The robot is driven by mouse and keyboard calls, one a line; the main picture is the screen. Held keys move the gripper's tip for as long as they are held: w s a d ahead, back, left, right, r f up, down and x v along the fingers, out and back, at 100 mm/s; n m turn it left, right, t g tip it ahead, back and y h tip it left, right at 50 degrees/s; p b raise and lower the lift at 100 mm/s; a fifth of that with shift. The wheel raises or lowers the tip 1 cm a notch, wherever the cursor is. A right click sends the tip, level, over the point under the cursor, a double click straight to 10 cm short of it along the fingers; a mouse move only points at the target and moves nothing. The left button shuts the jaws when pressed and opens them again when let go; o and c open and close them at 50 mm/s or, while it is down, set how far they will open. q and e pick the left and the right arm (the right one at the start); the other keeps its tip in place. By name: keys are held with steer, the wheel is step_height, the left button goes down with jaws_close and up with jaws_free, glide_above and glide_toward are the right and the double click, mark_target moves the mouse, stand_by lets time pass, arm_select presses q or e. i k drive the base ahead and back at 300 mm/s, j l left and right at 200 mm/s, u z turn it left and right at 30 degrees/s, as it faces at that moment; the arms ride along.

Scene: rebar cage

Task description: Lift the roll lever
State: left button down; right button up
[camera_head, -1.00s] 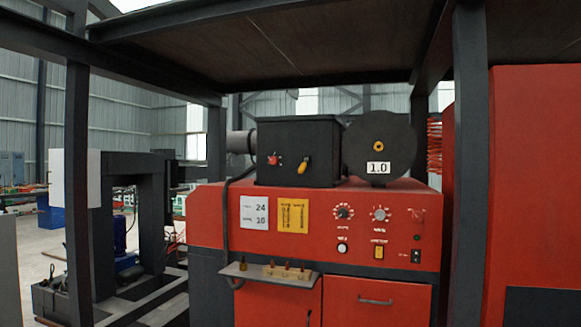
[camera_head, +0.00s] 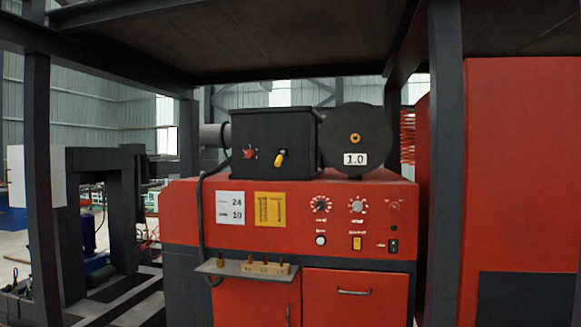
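A red machine (camera_head: 290,211) with a black box (camera_head: 270,128) and a black round drum marked 1.0 (camera_head: 355,128) on top stands ahead. A yellow lever-like handle (camera_head: 280,158) sticks out at a tilt from the front of the black box, with a red knob (camera_head: 248,152) to its left. I cannot tell for sure which part is the roll lever. Neither of my grippers shows in the head view.
A dark post (camera_head: 445,180) stands in front at the right, and another post (camera_head: 38,190) at the left. A dark roof frame (camera_head: 250,45) hangs overhead. A small shelf (camera_head: 230,270) juts out at the front, above the red doors.

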mark_target(278, 159)
steer(key=i+j+z, duration=0.4)
steer(key=j, duration=0.15)
steer(key=i+j+z, duration=0.35)
steer(key=j, duration=0.3)
steer(key=j+z, duration=0.2)
steer(key=j, duration=0.15)
steer(key=i, duration=0.05)
